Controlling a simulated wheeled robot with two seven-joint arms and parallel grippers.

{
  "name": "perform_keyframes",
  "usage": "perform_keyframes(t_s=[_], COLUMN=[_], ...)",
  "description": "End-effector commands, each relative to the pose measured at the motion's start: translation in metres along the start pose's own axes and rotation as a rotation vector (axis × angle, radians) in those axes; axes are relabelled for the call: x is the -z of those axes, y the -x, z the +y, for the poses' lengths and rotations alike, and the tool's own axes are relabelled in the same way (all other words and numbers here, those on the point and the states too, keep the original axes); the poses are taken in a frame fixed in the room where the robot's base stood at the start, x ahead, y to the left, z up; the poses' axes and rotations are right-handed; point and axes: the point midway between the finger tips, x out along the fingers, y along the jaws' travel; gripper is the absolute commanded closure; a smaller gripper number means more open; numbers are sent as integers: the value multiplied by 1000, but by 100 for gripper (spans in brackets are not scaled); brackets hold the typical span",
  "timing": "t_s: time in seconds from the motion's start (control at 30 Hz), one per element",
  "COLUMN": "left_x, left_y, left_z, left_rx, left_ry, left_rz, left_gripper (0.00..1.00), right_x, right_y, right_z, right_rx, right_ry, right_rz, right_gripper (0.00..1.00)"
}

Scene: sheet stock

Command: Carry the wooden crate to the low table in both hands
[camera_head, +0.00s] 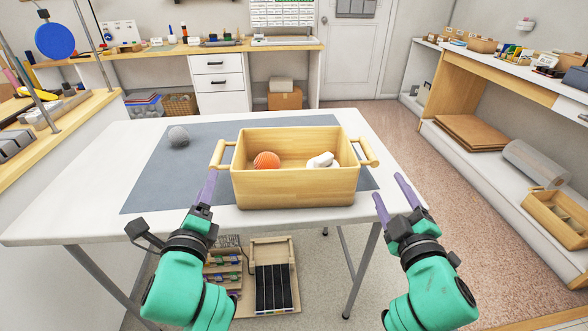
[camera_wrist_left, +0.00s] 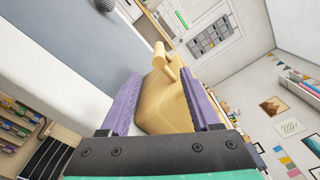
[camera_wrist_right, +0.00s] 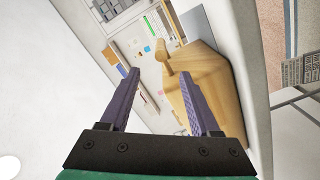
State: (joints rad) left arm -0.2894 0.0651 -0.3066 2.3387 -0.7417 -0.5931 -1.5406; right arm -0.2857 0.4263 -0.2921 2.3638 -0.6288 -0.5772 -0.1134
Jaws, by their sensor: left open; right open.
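The wooden crate (camera_head: 295,189) stands upright on a white table, with a bar handle at each end. An orange ball (camera_head: 266,160) and a white object (camera_head: 322,160) lie inside it. My left gripper (camera_head: 207,187) is open near the crate's left end, just below the left handle (camera_head: 218,154). In the left wrist view the crate (camera_wrist_left: 168,100) shows between and beyond the fingers. My right gripper (camera_head: 395,200) is open, to the right of and nearer than the right handle (camera_head: 368,152). The right wrist view shows the crate (camera_wrist_right: 212,90) partly behind one finger. Neither gripper visibly holds anything.
The white table (camera_head: 60,215) has a grey mat (camera_head: 150,185) with a grey ball (camera_head: 178,136) on it. A shelf unit with a low white ledge (camera_head: 460,155) runs along the right, holding another wooden crate (camera_head: 560,212). Open floor (camera_head: 400,130) lies between.

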Motion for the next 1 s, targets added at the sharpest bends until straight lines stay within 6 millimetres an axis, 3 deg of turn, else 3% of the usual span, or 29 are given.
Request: perform_keyframes(t_s=[0.7, 1.0], left_x=[-1, 0], left_y=[-130, -140], left_z=[0, 0], left_rx=[-1, 0], left_ry=[3, 1], left_rz=[-1, 0], left_gripper=[37, 37], right_x=[0, 0], right_y=[-130, -141], right_z=[0, 0], right_rx=[-1, 0], right_ry=[0, 0], right_rz=[-1, 0], right_gripper=[37, 37])
